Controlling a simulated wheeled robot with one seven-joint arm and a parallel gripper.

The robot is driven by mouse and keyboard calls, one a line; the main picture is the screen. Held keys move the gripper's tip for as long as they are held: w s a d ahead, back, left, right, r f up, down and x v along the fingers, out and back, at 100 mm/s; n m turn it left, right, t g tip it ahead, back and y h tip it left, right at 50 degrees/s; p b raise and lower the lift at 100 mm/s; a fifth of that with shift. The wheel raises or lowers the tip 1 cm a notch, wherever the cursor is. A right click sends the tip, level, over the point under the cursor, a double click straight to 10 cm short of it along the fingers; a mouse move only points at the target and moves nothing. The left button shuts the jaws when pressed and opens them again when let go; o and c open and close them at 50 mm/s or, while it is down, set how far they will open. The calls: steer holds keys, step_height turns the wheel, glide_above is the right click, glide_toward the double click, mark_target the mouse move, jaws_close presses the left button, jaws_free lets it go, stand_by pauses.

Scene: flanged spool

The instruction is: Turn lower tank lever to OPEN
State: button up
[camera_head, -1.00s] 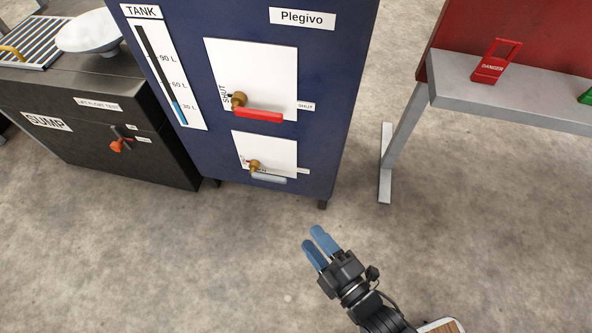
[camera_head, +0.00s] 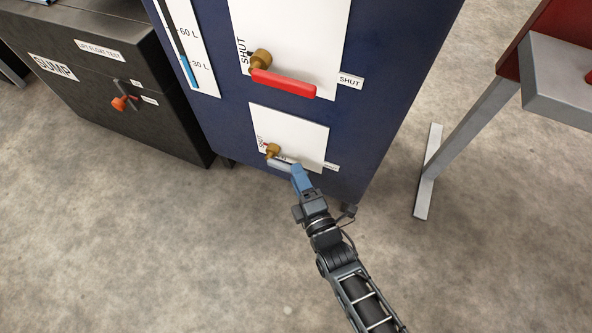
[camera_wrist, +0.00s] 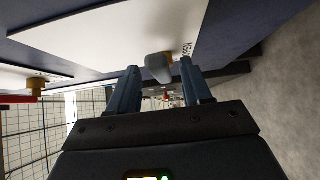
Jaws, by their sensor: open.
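The lower tank lever has a brass hub (camera_head: 272,151) and a pale grey handle (camera_head: 280,165), low on the white lower panel of the tank (camera_head: 225,130). The handle lies roughly sideways, pointing right toward my gripper. My gripper (camera_head: 298,168) is at the handle's right end and partly hides it. In the wrist view, my gripper (camera_wrist: 160,76) is open, with one blue finger on each side of the grey handle end (camera_wrist: 158,70). I cannot tell whether either finger touches it. A label reading OPEN (camera_wrist: 186,60) is beside the lever.
The upper lever with its red handle (camera_head: 284,83) is above, beside a SHUT label (camera_head: 350,81). The black sump box (camera_head: 110,80) with an orange-handled lever (camera_head: 120,103) stands left. A grey bench leg (camera_head: 455,145) stands right. The floor in front is clear.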

steer(key=shift+b+x, duration=0.35)
steer(key=shift+x, duration=1.05)
steer(key=shift+c, duration=0.3)
jaws_close()
